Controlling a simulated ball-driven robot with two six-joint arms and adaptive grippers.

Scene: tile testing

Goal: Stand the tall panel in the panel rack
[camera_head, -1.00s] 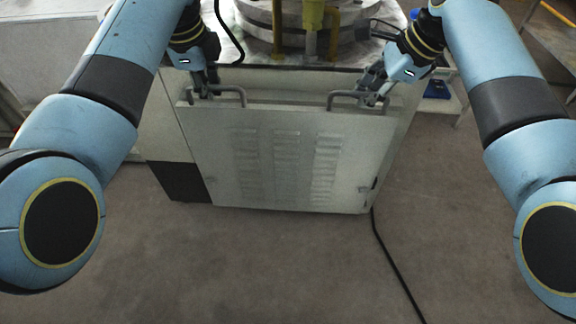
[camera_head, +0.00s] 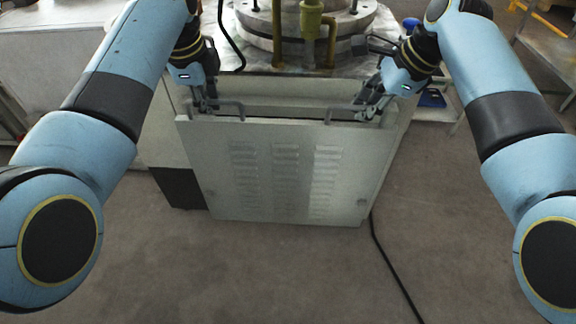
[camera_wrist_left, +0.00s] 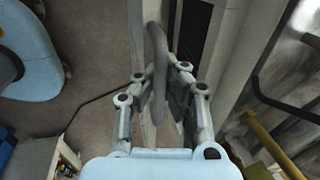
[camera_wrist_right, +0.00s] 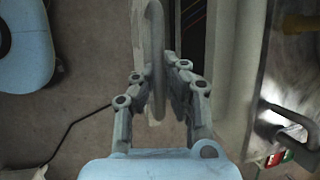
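The tall panel (camera_head: 225,185) is a pale grey sheet with rows of louvres and two bar handles at its top. It stands nearly upright in front of the machine cabinet (camera_head: 290,90), with a gap at its top edge. My left gripper (camera_head: 207,106) is shut on the left handle (camera_wrist_left: 156,65). My right gripper (camera_head: 369,109) is shut on the right handle (camera_wrist_right: 154,50). The wrist views show each bar between the fingers. Whether the panel's bottom edge touches anything is unclear. I cannot make out a panel rack in any view.
Dark cabinet openings show beside the panel in both wrist views, with thin coloured wires (camera_wrist_right: 193,14) in the right one. A black cable (camera_head: 388,258) runs over the floor (camera_head: 460,230) at right. A metal table (camera_head: 550,55) stands at far right. The floor in front is clear.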

